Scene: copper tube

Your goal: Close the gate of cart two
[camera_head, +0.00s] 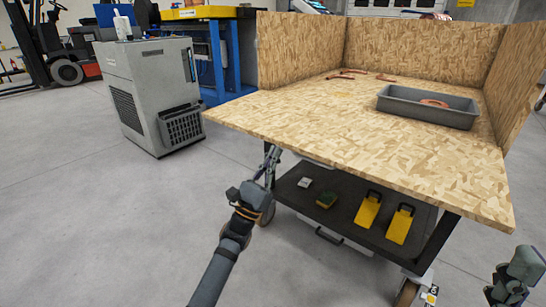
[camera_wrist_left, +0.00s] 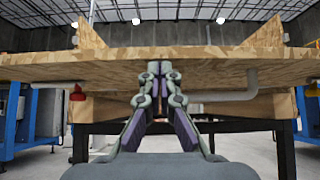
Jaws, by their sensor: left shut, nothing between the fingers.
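The cart (camera_head: 298,50) has wood-chip board walls at its back and sides. Its front gate (camera_head: 390,170) appears to lie flat and level with the cart floor, toward me. My left gripper (camera_head: 271,160) is shut and empty at the gate's front left, with its tips near or under the edge. In the left wrist view the gate's edge (camera_wrist_left: 215,58) spans the picture, and the fingertips (camera_wrist_left: 160,72) are in front of or just below it; contact cannot be told. My right gripper (camera_head: 514,282) is at the lower right corner, partly cut off, its fingers unclear.
A grey tray (camera_head: 395,107) and copper-coloured pieces (camera_head: 350,74) lie on the cart bed. A dark lower shelf (camera_head: 330,225) holds yellow items (camera_head: 368,209) and a green sponge (camera_head: 326,200). A grey machine (camera_head: 150,85) stands left.

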